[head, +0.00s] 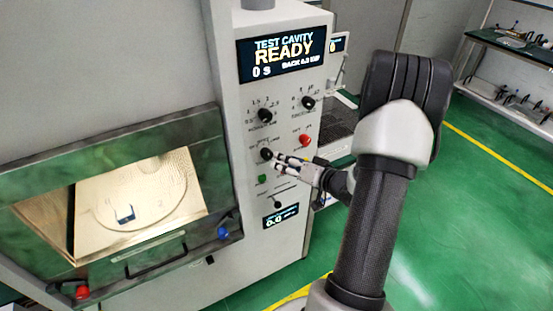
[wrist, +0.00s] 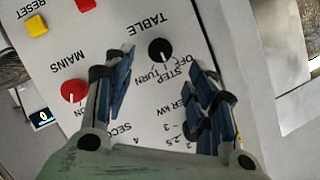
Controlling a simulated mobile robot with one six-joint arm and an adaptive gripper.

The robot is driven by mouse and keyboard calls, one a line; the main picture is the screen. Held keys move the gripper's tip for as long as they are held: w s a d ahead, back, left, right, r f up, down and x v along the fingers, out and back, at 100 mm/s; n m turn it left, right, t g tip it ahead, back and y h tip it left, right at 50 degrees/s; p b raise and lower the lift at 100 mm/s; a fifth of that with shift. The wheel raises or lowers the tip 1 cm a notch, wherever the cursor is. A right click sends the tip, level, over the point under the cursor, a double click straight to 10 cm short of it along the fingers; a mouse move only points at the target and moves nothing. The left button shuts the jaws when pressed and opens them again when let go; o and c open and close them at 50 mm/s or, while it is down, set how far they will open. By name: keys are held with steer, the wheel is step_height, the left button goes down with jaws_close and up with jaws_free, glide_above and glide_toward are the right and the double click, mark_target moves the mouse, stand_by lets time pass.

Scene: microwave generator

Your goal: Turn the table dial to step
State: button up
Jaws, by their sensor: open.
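The table dial is a black round knob on the pale control panel. It is in the middle of the panel in the head view (head: 266,154) and near the top of the wrist view (wrist: 160,50). The words OFF, STEP and TURN are printed beside it, upside down in the wrist view. I cannot tell for sure which word its mark points at. My gripper (head: 284,160) is open and empty just right of the dial in the head view. In the wrist view the blue-padded fingers of my gripper (wrist: 164,62) lie on either side of the dial, seemingly short of it.
A red mains knob (wrist: 74,91) sits beside the left finger, with yellow (wrist: 36,25) and red (wrist: 85,4) buttons further up. In the head view, two black dials (head: 265,115) (head: 308,103) sit above the table dial, and a green button (head: 262,179) below. The display (head: 283,55) reads READY.

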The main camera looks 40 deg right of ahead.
steer(key=v, duration=0.4)
stand_by(0.5)
